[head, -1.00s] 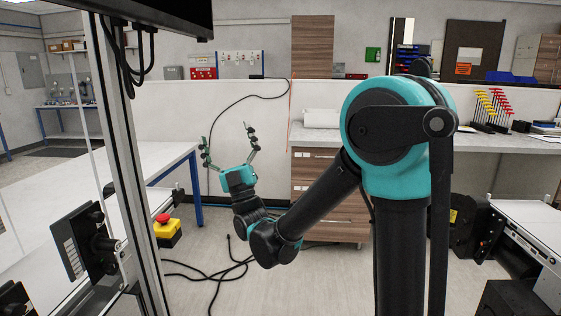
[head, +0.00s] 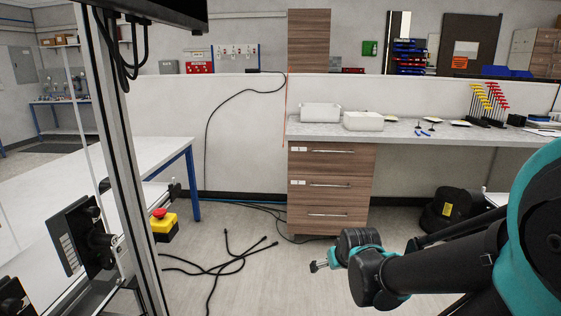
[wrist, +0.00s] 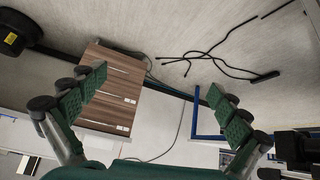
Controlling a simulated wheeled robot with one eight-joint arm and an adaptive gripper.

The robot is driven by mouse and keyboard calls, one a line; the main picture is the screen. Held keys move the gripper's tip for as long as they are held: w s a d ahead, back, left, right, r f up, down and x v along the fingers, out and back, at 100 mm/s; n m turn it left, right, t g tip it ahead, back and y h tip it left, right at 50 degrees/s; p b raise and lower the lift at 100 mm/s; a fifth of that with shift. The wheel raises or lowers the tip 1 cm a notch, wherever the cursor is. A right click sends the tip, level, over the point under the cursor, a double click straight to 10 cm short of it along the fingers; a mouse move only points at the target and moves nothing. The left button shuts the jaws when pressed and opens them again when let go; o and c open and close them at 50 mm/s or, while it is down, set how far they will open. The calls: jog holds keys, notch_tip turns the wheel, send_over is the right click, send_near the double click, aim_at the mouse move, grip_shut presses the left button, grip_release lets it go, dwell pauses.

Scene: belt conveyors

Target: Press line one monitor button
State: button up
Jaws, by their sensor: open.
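A dark monitor (head: 165,10) shows only its lower edge at the top left of the head view, on a metal post. A black panel with a grey keypad-like face (head: 72,240) is mounted low on the same post. A red button (head: 159,213) sits on a yellow box (head: 164,228) just right of the post. I cannot tell which part is the line one monitor button. My gripper (head: 318,266) is low in the middle of the head view, well right of the yellow box and apart from it. In the wrist view my gripper (wrist: 157,82) is open, with nothing between its fingers.
A wooden drawer cabinet (head: 330,190) stands under a bench with white bins (head: 363,121); it also shows in the wrist view (wrist: 110,85). Black cables (head: 222,265) lie on the floor. A white table with blue legs (head: 165,155) is at left.

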jog(key=s+d+f+m+g, duration=0.1)
jog(key=s+d+f+g, duration=0.2)
jog(key=s, duration=0.5)
jog(key=shift+s+f+m+h, duration=0.15)
jog(key=shift+f+m+h, duration=0.2)
jog(key=shift+f, duration=0.2)
jog(key=shift+c, duration=0.6)
grip_shut()
dwell(0.3)
